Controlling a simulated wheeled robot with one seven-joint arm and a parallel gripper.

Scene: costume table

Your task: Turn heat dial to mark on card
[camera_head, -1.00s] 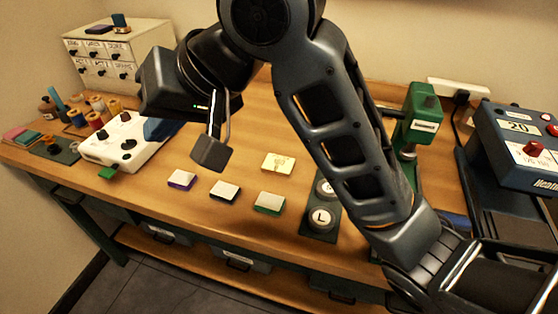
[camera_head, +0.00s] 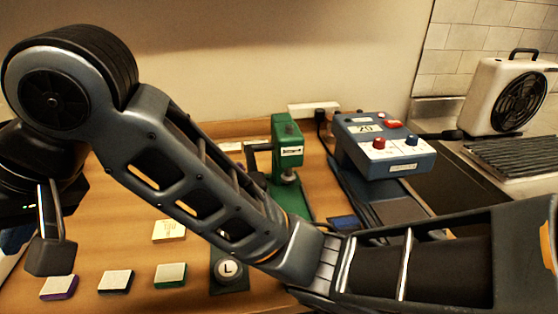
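The blue heat press control box (camera_head: 375,160) stands at the back right of the table, with a display (camera_head: 365,128) reading about 20. A red knob (camera_head: 379,143) and a blue knob (camera_head: 412,140) sit on its front; I cannot tell from the labels which is the heat dial. A small pale yellow card (camera_head: 169,231) lies on the table, its writing too blurred to read surely. My gripper (camera_head: 50,245) is at the far left, above the table and far from the box. Only part of its fingers shows, and nothing is seen held.
Several small pads, one of them green-edged (camera_head: 171,275), lie at the front. A green press (camera_head: 287,160) and a round "L" piece (camera_head: 229,270) stand mid-table. A white fan heater (camera_head: 508,95) and a ribbed grille (camera_head: 490,150) are at right. My arm crosses the foreground.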

